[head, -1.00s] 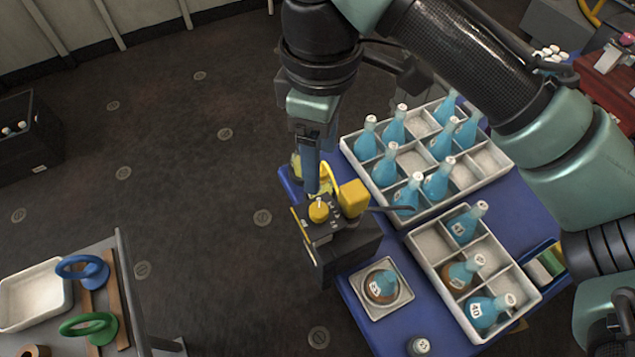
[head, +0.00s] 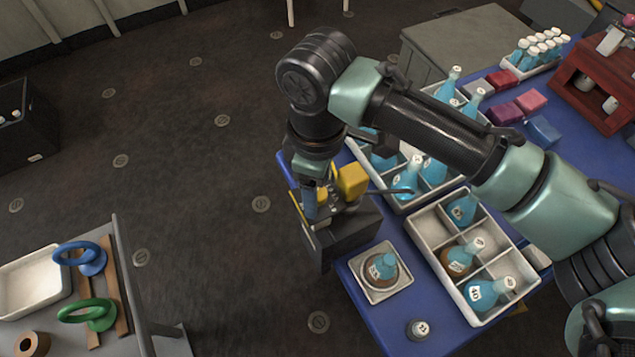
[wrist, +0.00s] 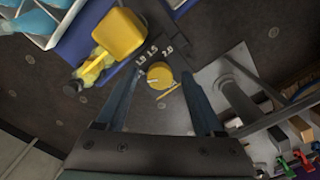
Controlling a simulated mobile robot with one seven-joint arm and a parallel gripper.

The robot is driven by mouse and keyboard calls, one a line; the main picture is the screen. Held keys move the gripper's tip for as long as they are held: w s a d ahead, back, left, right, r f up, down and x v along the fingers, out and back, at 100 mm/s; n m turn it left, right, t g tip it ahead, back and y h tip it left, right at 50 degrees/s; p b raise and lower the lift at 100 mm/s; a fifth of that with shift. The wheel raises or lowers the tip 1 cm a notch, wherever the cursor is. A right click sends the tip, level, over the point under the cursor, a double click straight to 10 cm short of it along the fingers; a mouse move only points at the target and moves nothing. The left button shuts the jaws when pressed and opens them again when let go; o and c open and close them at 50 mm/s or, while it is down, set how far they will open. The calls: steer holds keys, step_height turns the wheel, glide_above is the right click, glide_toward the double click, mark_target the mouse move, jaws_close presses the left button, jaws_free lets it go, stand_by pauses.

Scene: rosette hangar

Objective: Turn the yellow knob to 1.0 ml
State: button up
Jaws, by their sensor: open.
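In the wrist view the yellow knob (wrist: 159,78) is a round cap on a dark panel. Printed marks 1.0, 1.5 and 2.0 run around its far side; a mark at the left is partly covered. Where the knob points is too small to tell. My gripper (wrist: 161,73) is open, with one finger on each side of the knob; contact is not visible. In the head view my gripper (head: 309,210) is over the dark dispenser box (head: 343,238), hiding most of the knob. A yellow block (head: 352,181) stands beside the panel.
Divided trays of blue bottles (head: 430,243) stand right of the dispenser on the blue table (head: 375,318). A bottle (head: 381,267) sits in a small square tray in front. A grey side table (head: 140,310) with coloured rings is at the left, with open floor between.

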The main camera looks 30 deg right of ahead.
jaws_close()
steer(key=shift+r+m+p, duration=0.1)
steer(key=shift+m+p, duration=0.2)
steer(key=shift+p, duration=0.05)
steer(key=m+p, duration=0.3)
steer(key=shift+a, duration=0.1)
steer(key=shift+m+p, duration=1.3)
steer(key=shift+m, duration=0.7)
jaws_free()
